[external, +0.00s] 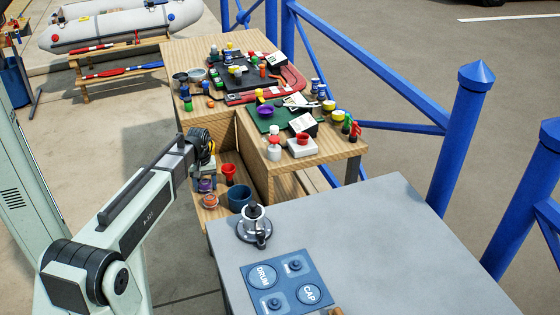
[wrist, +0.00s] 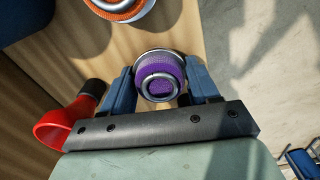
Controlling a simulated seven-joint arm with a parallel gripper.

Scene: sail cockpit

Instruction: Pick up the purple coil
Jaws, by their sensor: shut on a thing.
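The purple coil (wrist: 161,79) is a purple winding on a silver-rimmed spool. In the wrist view it sits between the two blue fingers of my gripper (wrist: 160,84), which are shut on its sides. In the external view the purple coil (external: 206,184) shows small just below my gripper (external: 205,176), over the lower wooden shelf. I cannot tell whether the coil still touches the shelf.
An orange coil (wrist: 120,8) lies close by; it also shows in the external view (external: 210,201). A red funnel-like cup (external: 229,173) and a dark blue bucket (external: 239,198) stand to the right. The wooden upper bench (external: 200,55) is crowded. A grey table (external: 400,240) is nearer.

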